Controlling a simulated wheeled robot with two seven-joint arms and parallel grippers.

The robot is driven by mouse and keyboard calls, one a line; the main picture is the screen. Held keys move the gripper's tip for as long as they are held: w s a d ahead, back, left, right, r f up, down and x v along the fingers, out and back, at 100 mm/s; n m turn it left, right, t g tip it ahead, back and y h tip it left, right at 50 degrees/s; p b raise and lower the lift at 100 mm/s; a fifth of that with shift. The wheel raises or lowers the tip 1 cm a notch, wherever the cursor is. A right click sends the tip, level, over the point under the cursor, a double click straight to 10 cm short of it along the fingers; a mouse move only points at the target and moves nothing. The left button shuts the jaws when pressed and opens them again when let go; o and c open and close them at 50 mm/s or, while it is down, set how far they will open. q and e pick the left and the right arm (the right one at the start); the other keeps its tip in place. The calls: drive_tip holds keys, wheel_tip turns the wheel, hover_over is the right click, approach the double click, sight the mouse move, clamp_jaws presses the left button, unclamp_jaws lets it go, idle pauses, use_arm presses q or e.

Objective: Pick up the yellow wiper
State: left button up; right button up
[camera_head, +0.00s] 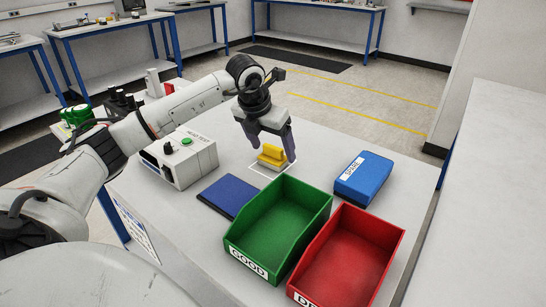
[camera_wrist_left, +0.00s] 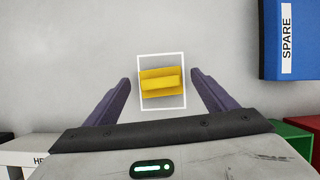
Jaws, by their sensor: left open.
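The yellow wiper (camera_head: 271,156) lies on the table inside a white outlined rectangle. In the left wrist view the wiper (camera_wrist_left: 161,81) is centred between the fingers and ahead of them, with its long side running left to right. My left gripper (camera_head: 269,148) is over the wiper in the head view, fingers pointing down on either side. In the left wrist view the gripper (camera_wrist_left: 160,86) is open, with a clear gap between each purple-grey finger and the wiper. My right gripper is not in view.
A green GOOD bin (camera_head: 281,225) and a red bin (camera_head: 349,255) stand in front. A blue SPARE box (camera_head: 364,178) is to the right, a dark blue pad (camera_head: 228,196) nearer left. A white test box (camera_head: 189,160) stands left. The far right tabletop is clear.

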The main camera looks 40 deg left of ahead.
sight(273, 147)
use_arm(q)
drive_tip(key=shift+w+f, duration=0.3)
drive_tip(key=shift+f, duration=0.3)
drive_tip(key=c, duration=1.1)
wheel_tip(273, 147, up, 10)
drive_tip(key=shift+r, duration=0.1)
drive_tip(key=o, duration=0.4)
drive_tip(key=c, duration=0.3)
drive_tip(key=shift+s, duration=0.1)
